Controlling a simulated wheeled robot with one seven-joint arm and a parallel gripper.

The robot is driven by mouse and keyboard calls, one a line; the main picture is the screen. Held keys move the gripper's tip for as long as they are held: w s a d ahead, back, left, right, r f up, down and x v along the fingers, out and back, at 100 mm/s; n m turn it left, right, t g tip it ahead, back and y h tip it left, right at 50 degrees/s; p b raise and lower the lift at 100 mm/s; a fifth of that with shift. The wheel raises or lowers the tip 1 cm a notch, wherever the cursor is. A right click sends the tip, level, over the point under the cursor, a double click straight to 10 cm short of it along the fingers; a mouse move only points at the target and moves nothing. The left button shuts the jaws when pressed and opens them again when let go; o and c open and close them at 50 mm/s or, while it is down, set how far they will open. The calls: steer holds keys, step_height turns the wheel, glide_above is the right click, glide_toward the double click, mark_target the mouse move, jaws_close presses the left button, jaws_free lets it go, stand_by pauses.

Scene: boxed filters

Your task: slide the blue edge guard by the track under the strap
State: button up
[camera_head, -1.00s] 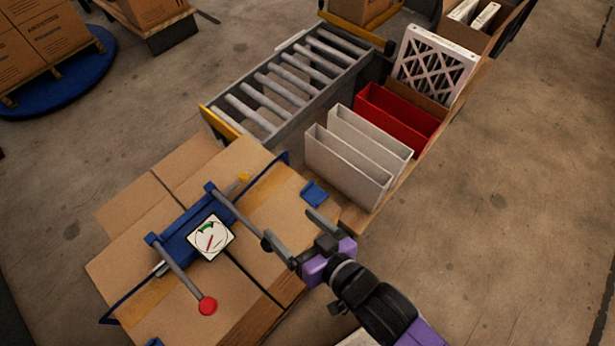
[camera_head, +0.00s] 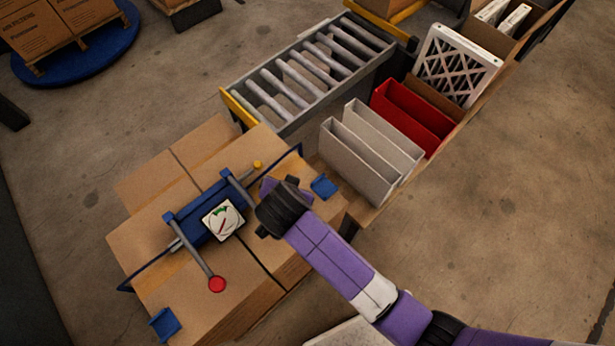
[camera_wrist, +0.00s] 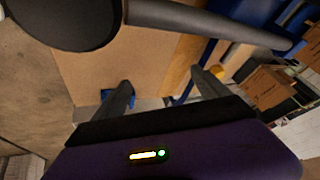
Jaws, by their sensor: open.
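One blue edge guard (camera_head: 324,187) lies on the carton's (camera_head: 190,205) right part, near the roller track (camera_head: 310,70). In the wrist view this guard (camera_wrist: 108,97) shows partly behind the left finger. The dark blue strap (camera_head: 284,160) crosses the carton; in the wrist view the strap (camera_wrist: 194,73) passes by the right finger. A second blue guard (camera_head: 164,325) lies at the carton's near left corner. My gripper (camera_wrist: 160,82) is open and empty, its fingers between guard and strap. In the head view my wrist hides the fingers.
A blue tensioner (camera_head: 205,215) with a gauge (camera_head: 222,220) and a red-knobbed lever (camera_head: 217,284) sits on the carton. Its other grey lever (camera_wrist: 200,20) crosses close above my fingers in the wrist view. White (camera_head: 360,160) and red (camera_head: 412,115) holders stand at the right.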

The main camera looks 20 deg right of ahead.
mark_target(326, 186)
steer(key=d+r+m+g+h, duration=0.1)
steer(key=m, duration=0.1)
steer(key=s+d+r+m+g+h, duration=0.1)
steer(key=d+r+m+g+h, duration=0.1)
steer(key=s+d+r+m+g+h+p, duration=0.1)
steer(key=m+g, duration=0.1)
steer(key=m, duration=0.1)
steer(key=shift+s+d+r, duration=0.1)
steer(key=shift+d+r, duration=0.1)
steer(key=shift+r, duration=0.1)
steer(key=shift+p+x, duration=0.55)
steer(key=shift+x, duration=3.3)
steer(key=shift+c, duration=0.3)
steer(key=c, duration=1.5)
